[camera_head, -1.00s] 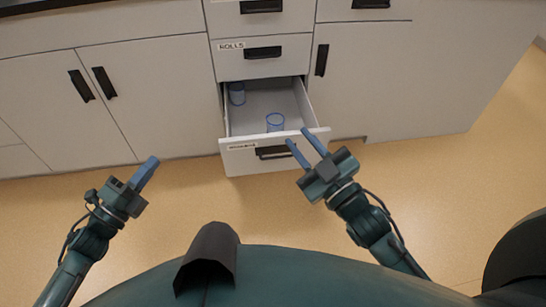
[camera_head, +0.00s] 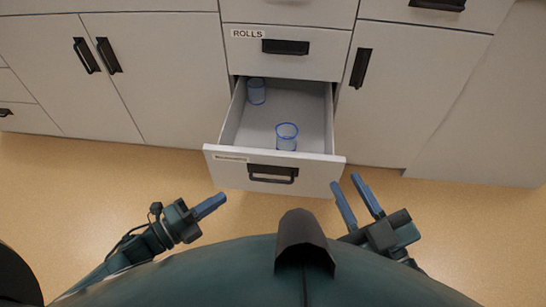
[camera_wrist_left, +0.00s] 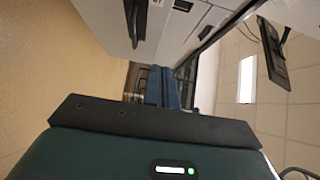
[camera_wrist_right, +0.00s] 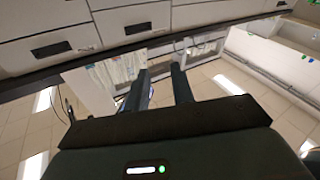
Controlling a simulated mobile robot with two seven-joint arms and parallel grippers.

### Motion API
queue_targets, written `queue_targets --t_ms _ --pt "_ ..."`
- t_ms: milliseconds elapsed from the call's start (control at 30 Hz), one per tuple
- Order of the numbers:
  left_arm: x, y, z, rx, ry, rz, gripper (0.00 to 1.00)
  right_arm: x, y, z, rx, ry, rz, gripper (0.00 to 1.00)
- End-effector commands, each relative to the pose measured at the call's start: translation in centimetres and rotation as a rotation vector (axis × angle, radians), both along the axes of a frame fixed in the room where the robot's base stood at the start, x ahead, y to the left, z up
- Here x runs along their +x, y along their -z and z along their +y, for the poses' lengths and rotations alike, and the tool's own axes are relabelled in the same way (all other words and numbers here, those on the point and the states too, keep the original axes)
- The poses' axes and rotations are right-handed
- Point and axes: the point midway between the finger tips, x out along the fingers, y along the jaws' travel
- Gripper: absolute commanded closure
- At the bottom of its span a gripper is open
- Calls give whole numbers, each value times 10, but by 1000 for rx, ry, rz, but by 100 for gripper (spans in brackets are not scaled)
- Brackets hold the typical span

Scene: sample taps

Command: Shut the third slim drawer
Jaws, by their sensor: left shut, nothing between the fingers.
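The open slim drawer (camera_head: 225,165) is the lowest in its column, pulled well out of the white cabinet. Its front has a black handle (camera_head: 272,173) and a small label too blurred to read. Two blue-rimmed clear cups, one near the front (camera_head: 287,136) and one at the back left (camera_head: 256,91), stand inside it. My left gripper (camera_head: 222,198) is shut and empty, below and left of the drawer front's left end. My right gripper (camera_head: 348,183) is open and empty, near the drawer front's right end. I cannot tell whether it touches the front.
A shut drawer labelled ROLLS (camera_head: 287,51) sits directly above. Shut cabinet doors with black handles stand on the left (camera_head: 160,80) and right (camera_head: 400,100). Tan floor (camera_head: 90,185) is clear in front of the cabinets.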

Motion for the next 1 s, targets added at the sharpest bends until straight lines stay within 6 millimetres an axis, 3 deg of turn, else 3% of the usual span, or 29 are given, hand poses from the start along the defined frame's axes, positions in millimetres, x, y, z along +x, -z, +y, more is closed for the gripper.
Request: queue_targets --t_ms 267,700,1000 --pt "6 4 -9 -1 2 3 100 -2 2 1 11 -2 2 76" --pt "67 4 -74 -1 4 0 100 0 4 4 63 -19 -1 76" --pt "102 4 -75 1 3 4 100 1 2 6 101 -33 -7 76"
